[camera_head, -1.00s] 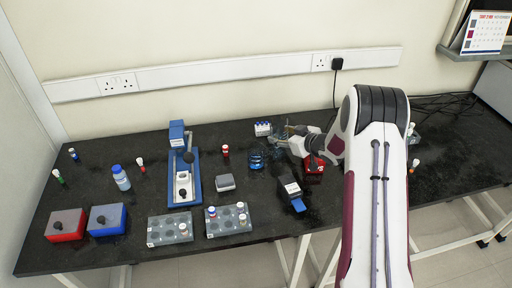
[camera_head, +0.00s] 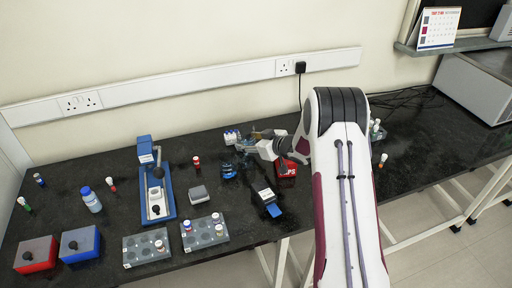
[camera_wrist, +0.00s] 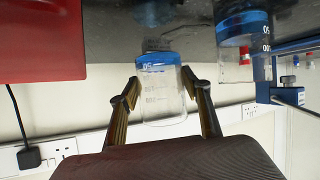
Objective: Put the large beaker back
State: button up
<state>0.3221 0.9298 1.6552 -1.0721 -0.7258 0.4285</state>
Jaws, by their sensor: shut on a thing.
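A clear beaker with a blue band and printed markings (camera_wrist: 163,100) is between the two fingers of my gripper (camera_wrist: 162,84) in the wrist view, which appears upside down. My gripper is shut on it. In the head view my gripper (camera_head: 246,146) is over the back middle of the bench, and the held glass is hard to make out. A second clear beaker with blue markings (camera_wrist: 243,32) stands apart from the fingers in the wrist view. Blue-marked glassware (camera_head: 229,171) stands on the bench just in front of my gripper. I cannot tell the beakers' sizes apart surely.
A black-and-blue device (camera_head: 267,200) is in front. A blue stand (camera_head: 157,185) and grey racks (camera_head: 147,247) are to the left.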

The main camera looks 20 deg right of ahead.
jog(key=shift+w+a+r, duration=0.2)
jog(key=shift+a+r, duration=0.1)
jog(key=shift+a, duration=0.3)
jog(key=shift+w+a+r, duration=0.15)
jog(key=shift+a+r, duration=0.1)
jog(key=shift+a, duration=0.3)
jog(key=shift+w+a+r+m, duration=0.15)
jog(key=shift+w+a+r, duration=0.1)
jog(key=shift+w+r, duration=0.25)
jog(key=shift+w+a+r+m, duration=0.15)
jog(key=shift+w+a+r, duration=0.1)
jog(key=shift+w+r, duration=0.25)
jog(key=shift+w+d+r+m+h, duration=2.35)
jog(key=shift+d+r+m+h, duration=1.65)
jog(key=shift+h, duration=0.3)
jog(key=s+d+f+m+g+h, duration=0.1)
jog(key=s+d+f+m+h, duration=0.2)
jog(key=s+d+f, duration=0.1)
jog(key=shift+d, duration=0.4)
